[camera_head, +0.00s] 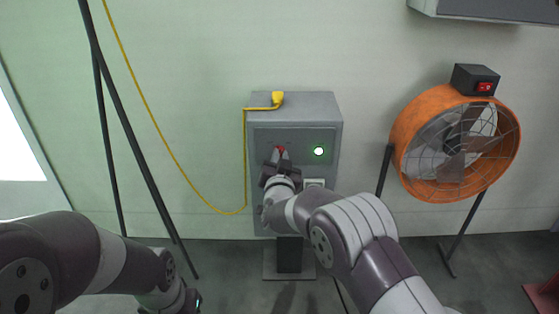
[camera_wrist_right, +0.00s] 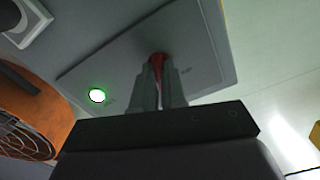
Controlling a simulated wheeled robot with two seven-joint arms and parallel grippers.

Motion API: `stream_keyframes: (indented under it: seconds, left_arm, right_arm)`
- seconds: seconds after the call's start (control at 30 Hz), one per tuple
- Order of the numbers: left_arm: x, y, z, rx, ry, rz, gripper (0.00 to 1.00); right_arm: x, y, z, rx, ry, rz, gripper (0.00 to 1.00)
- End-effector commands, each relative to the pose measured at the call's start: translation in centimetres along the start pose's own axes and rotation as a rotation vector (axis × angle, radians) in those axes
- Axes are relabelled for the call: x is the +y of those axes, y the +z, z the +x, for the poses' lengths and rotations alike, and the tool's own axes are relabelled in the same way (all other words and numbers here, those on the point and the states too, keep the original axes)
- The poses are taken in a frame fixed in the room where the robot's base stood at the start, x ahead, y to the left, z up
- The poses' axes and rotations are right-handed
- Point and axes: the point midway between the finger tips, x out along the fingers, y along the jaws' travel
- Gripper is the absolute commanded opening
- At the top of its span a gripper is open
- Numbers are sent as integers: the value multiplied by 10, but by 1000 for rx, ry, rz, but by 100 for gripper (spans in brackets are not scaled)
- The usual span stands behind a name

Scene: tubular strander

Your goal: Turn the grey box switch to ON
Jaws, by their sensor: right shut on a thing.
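The grey box (camera_head: 325,134) stands on a short post against the wall, in the middle of the head view. Its red switch (camera_head: 280,149) is on the upper front panel and also shows in the right wrist view (camera_wrist_right: 157,59). A lit green lamp (camera_head: 318,151) sits to the right of the switch. My right gripper (camera_head: 278,157) is shut on the red switch, with its fingers (camera_wrist_right: 159,84) on both sides of it. The fingers hide much of the switch, and I cannot read its position. My left gripper (camera_head: 186,301) is low at the left, partly cut off.
A yellow cable (camera_head: 180,174) runs to a yellow plug (camera_head: 277,98) on top of the box. An orange fan (camera_head: 403,137) on a stand is at the right. Dark stand legs (camera_head: 137,137) are at the left. The wall between is clear.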

Motion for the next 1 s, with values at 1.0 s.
stream_keyframes:
  seconds: [1.0]
  left_arm:
    - [0, 2, 20, 0, 0, 0, 43]
  right_arm:
    - [1, 2, 0, -5, 2, 474, 0]
